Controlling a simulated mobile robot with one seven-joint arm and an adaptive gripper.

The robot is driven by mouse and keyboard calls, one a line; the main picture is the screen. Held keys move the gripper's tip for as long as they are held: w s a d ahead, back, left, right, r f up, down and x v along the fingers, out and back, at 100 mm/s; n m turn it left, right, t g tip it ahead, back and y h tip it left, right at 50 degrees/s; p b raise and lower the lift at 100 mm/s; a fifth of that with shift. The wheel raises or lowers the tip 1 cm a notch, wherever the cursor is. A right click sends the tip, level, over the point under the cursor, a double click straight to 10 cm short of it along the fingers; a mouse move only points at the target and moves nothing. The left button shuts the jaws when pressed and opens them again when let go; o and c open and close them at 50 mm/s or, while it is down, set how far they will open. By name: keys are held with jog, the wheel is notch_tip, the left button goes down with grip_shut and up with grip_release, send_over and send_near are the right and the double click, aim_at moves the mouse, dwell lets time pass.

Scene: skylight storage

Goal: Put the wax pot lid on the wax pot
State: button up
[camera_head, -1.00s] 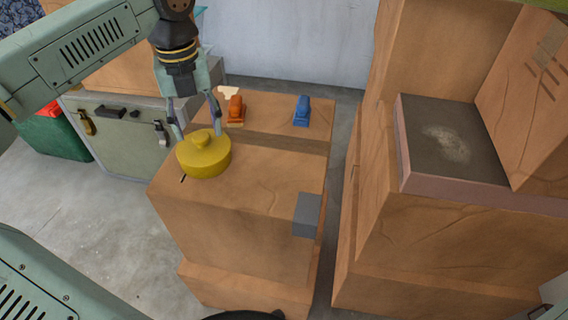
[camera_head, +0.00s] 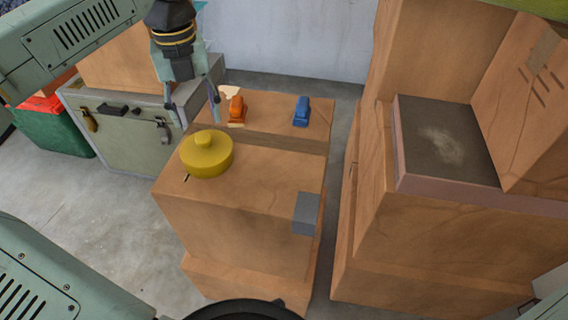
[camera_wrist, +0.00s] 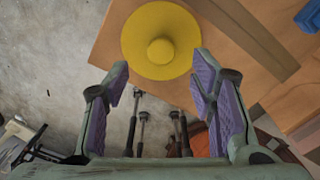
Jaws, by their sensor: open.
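A round yellow lid with a knob on top (camera_head: 207,153) sits level on a cardboard box. It has a low yellow side wall; I cannot tell where the lid ends and whether a separate wax pot is under it. From above, it shows in the wrist view as a yellow disc with a central knob (camera_wrist: 160,38). My gripper (camera_head: 193,110) is open and empty, above and behind the yellow piece and apart from it. In the wrist view, the two purple-padded fingers (camera_wrist: 160,82) are spread, with the disc beyond their tips.
A grey-green case (camera_head: 130,140) stands behind left. Larger boxes (camera_head: 440,235) stand right. A dark round rim (camera_head: 245,308) shows at the bottom edge.

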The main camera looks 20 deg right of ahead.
jog(key=shift+r+p, duration=0.6)
jog(key=shift+r, duration=0.35)
notch_tip(320, 180, up, 12)
